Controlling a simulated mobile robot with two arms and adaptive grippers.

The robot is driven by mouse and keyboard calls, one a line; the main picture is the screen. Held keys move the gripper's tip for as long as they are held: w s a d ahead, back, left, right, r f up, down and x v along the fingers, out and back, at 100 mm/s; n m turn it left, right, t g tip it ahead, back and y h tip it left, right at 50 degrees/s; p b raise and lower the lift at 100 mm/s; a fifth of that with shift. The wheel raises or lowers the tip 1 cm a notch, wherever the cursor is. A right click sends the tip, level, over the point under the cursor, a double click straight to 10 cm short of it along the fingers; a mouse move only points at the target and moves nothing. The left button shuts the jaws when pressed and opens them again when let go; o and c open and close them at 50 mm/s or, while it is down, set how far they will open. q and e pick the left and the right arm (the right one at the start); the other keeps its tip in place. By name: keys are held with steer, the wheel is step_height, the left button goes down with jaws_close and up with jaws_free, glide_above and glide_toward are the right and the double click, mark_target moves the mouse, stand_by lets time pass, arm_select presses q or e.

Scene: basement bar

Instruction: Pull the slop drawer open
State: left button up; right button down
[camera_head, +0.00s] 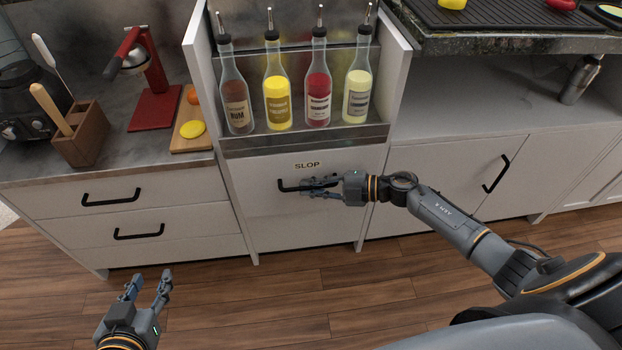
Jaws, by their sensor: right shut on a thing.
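The slop drawer (255,203) is a white front labelled "SLOP" below the bottle rack, in the middle of the camera_head view. It looks flush with the cabinet around it. Its black bar handle (283,185) is partly hidden by my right gripper. My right gripper (312,187) reaches in from the right and is shut on the handle. My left gripper (147,283) is open and empty, low at the left above the wooden floor, apart from the cabinets.
Several bottles stand in the rack (300,143) above the drawer. Left are two handled drawers (110,205) under a counter with a red press (150,80) and a wooden utensil block (82,135). Right is a handled cabinet door (450,180). The floor (270,300) in front is clear.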

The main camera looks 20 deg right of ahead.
arm_select(q)
steer(key=s+a+f+g+y+p, duration=0.1)
steer(key=s+a+f+g+p, duration=0.2)
steer(key=s, duration=0.4)
steer(key=s+a+f+g+y+p, duration=0.1)
steer(key=s+a+f+g, duration=0.15)
steer(key=s+g, duration=0.4)
step_height(320, 180, down, 19)
steer(key=s+d+p, duration=0.1)
steer(key=p, duration=0.5)
steer(key=shift+f, duration=0.2)
arm_select(e)
steer(key=s+a, duration=0.2)
steer(key=s, duration=0.8)
steer(key=s+a, duration=0.3)
steer(key=s, duration=0.7)
steer(key=shift+s+a, duration=0.2)
steer(key=shift+s, duration=0.05)
steer(key=c, duration=1.7)
jaws_free()
